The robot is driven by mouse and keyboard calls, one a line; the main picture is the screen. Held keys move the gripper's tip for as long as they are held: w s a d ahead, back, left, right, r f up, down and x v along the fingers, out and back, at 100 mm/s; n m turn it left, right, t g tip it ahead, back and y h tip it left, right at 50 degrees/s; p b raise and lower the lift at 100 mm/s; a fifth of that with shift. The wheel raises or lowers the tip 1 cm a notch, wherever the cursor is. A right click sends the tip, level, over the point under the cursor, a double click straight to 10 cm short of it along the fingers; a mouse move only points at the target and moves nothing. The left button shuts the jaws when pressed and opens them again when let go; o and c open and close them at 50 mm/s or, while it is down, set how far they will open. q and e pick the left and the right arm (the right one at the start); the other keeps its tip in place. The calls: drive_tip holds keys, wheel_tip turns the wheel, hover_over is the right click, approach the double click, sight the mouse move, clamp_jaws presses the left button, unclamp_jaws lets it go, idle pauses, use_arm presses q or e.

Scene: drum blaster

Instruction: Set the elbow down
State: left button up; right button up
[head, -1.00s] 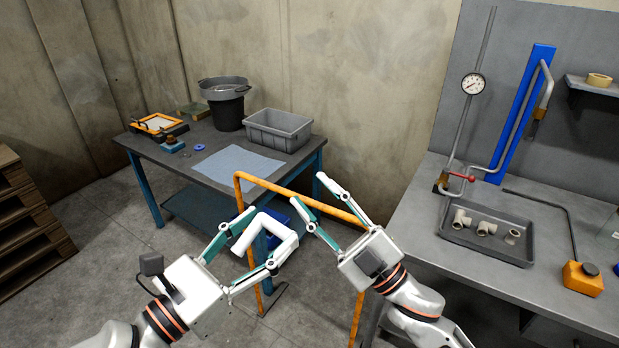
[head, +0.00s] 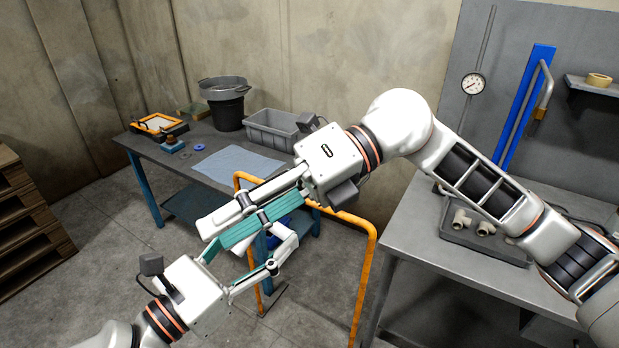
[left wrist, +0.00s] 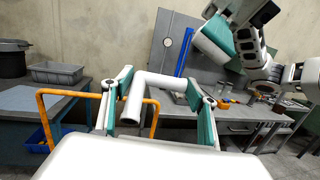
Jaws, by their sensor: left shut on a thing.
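The white elbow (left wrist: 160,80) is between the teal-padded fingers of my left gripper (left wrist: 165,105) in the left wrist view, and this gripper is shut on it. In the head view, my left gripper (head: 250,247) comes from the lower left, and the elbow (head: 278,233) is mostly hidden behind my right gripper. My right gripper (head: 235,222) reaches in from the right, across and in front of the elbow. It also shows at the upper right of the left wrist view (left wrist: 228,45). Its finger gap is not clear, and I cannot tell whether it touches the elbow.
A dark table (head: 155,150) at the left bears a blue-grey mat (head: 225,160), a grey bin (head: 268,128) and a black bucket (head: 227,112). An orange rail (head: 368,262) stands before it. The right bench (head: 415,225) holds a tray (head: 455,240) with white fittings.

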drive_tip(key=w+d+f+t+h, duration=0.1)
drive_tip(key=w+d+t+h, duration=0.2)
drive_tip(key=w+d+h, duration=0.1)
drive_tip(key=t+h, duration=0.3)
drive_tip(key=t, duration=0.1)
approach(280, 225)
drive_tip(key=shift+m, duration=0.4)
drive_tip(key=x, duration=1.1)
drive_tip(key=shift+f, duration=0.2)
clamp_jaws()
use_arm(q)
drive_tip(key=o, duration=1.2)
